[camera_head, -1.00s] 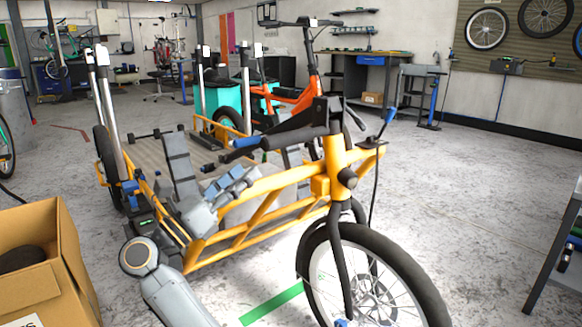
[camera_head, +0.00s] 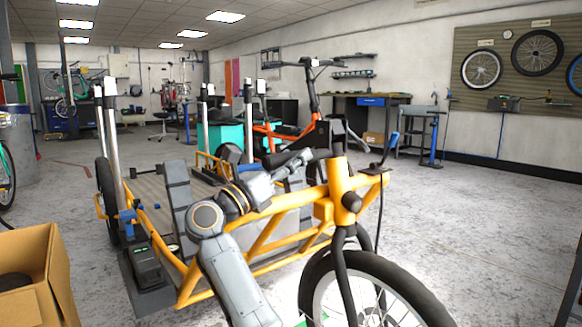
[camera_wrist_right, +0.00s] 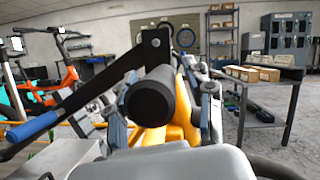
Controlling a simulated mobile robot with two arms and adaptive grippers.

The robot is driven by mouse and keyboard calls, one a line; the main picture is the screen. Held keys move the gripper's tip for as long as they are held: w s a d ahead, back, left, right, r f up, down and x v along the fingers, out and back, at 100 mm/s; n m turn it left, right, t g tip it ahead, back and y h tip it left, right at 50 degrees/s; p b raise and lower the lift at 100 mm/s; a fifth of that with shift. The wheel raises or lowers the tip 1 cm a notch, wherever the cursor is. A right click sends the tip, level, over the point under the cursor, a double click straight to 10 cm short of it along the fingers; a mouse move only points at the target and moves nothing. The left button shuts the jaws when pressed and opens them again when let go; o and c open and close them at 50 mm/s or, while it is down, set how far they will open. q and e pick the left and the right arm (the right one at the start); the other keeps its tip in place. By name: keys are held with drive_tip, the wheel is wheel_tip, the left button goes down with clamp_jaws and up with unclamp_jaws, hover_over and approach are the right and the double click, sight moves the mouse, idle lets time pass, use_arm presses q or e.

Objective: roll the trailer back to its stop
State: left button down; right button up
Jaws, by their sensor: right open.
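The yellow wheeled frame (camera_head: 345,190) with a flat grey bed (camera_head: 150,190) looks like the trailer. It stands in the middle of the head view, with its large front wheel (camera_head: 365,295) at the bottom. My right gripper (camera_head: 312,156) is at its black handle beside the yellow post. In the right wrist view the black round grip (camera_wrist_right: 153,97) shows end-on between the open fingers of this gripper (camera_wrist_right: 160,108); I cannot tell whether they touch it. A black lever with a blue end (camera_wrist_right: 35,126) crosses at the left. My left gripper is not in view. I cannot make out a stop.
A cardboard box (camera_head: 40,275) stands close at the lower left. An orange bike (camera_head: 275,130) is behind the trailer. A workbench (camera_head: 365,105) stands at the back. The concrete floor to the right is mostly clear.

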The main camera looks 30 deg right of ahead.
drive_tip(key=shift+d, duration=0.1)
clamp_jaws()
drive_tip(key=shift+w, duration=0.1)
